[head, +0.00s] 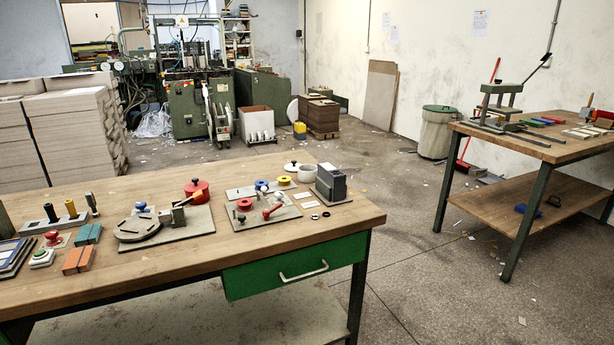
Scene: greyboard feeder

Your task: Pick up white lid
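The white lid (291,167) with a dark knob lies on the workbench (345,212) near its far edge, toward the right end. Just right of it stands a small white pot (307,174); I cannot tell whether the two touch. A yellow ring-shaped piece (284,181) lies in front of the lid. Neither of my grippers is in the head view.
A dark grey box (331,184) stands right of the pot. A board with red and blue knobs (262,207), a red pot (197,191) and a clamp fixture (160,226) occupy the middle. The front right corner is clear. A second table (560,150) stands right.

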